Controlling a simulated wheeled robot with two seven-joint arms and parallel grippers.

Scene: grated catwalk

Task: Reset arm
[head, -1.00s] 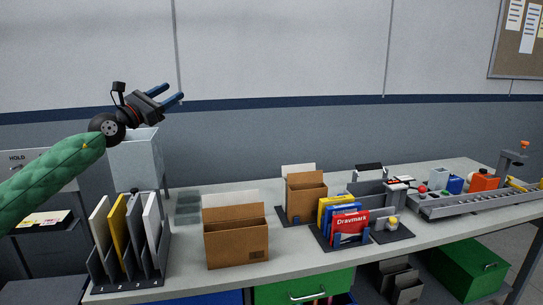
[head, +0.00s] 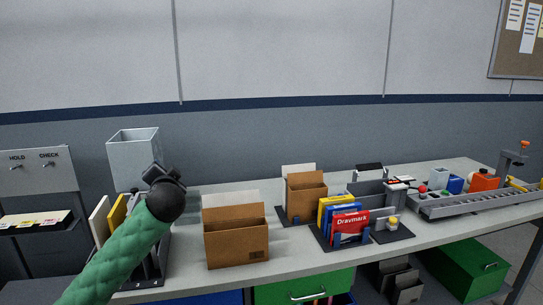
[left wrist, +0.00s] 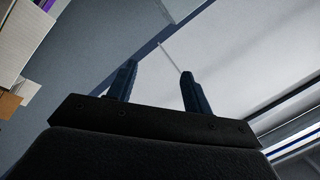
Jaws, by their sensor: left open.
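My left arm, in a green quilted sleeve, comes in from the lower left of the head view. Its gripper (head: 160,173) is raised in front of the file rack (head: 158,265) and hides part of it; the fingers are hardly visible there. In the left wrist view the two dark blue fingers of the gripper (left wrist: 160,85) stand apart with nothing between them, and the wall lies beyond. My right gripper is not in view.
An open cardboard box (head: 236,243) stands on the grey workbench (head: 190,290) right of my arm. Further right are a smaller box (head: 305,198), a red Drawmark packet (head: 351,226) and a grey tray (head: 470,206). A grey bin (head: 135,156) stands behind my gripper.

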